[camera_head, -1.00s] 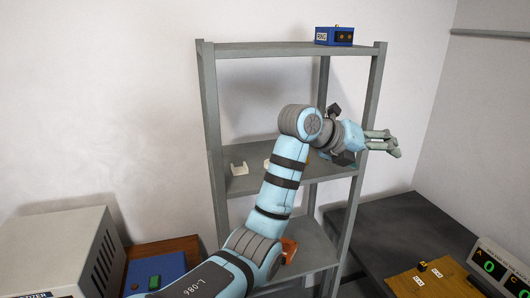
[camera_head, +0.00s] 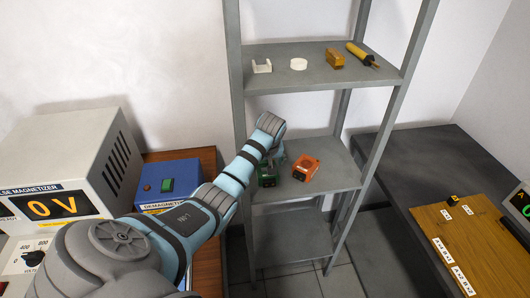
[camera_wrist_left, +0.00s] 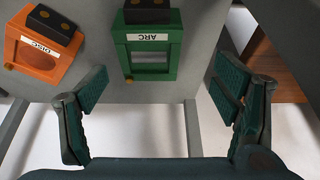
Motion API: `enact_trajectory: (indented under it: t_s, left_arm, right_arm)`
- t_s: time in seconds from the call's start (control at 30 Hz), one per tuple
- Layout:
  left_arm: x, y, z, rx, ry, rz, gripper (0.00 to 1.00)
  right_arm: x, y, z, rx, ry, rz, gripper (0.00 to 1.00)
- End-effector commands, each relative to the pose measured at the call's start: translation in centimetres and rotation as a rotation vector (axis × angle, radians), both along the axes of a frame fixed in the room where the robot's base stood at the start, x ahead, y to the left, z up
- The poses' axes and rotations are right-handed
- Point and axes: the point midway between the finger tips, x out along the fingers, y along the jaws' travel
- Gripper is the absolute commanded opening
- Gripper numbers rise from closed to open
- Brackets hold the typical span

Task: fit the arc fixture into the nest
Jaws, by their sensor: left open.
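The arc fixture is a green, open-framed block with a dark top piece and a white "ARC" label (camera_wrist_left: 149,50). It sits on the lower shelf, partly hidden by my arm in the head view (camera_head: 267,180). My left gripper (camera_wrist_left: 160,88) is open and empty, its two fingers spread on either side below the fixture in the wrist view and not touching it. In the head view the gripper is mostly hidden behind my arm. I cannot pick out the nest for certain. My right gripper is not in view.
An orange "DISC" fixture (camera_head: 306,168) stands right beside the arc fixture. The shelf above (camera_head: 318,82) holds several small parts. Grey posts (camera_head: 237,85) frame the shelves.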

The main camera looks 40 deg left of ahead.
Motion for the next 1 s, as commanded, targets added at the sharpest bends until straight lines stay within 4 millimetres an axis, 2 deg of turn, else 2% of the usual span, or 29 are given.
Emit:
enact_trajectory:
  t_s: [0.3,0.57,1.0]
  left_arm:
    - [2.0,0.5,-5.4,-0.003,0.001,-0.009,0.82]
    - [2.1,0.8,-5.6,-0.003,-0.002,-0.009,0.82]
    - [2.0,0.8,-5.6,-0.003,-0.002,-0.008,0.11]
  right_arm:
    - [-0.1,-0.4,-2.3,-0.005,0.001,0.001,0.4]
    - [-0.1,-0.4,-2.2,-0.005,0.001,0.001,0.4]
    - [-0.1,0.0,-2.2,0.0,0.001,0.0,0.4]
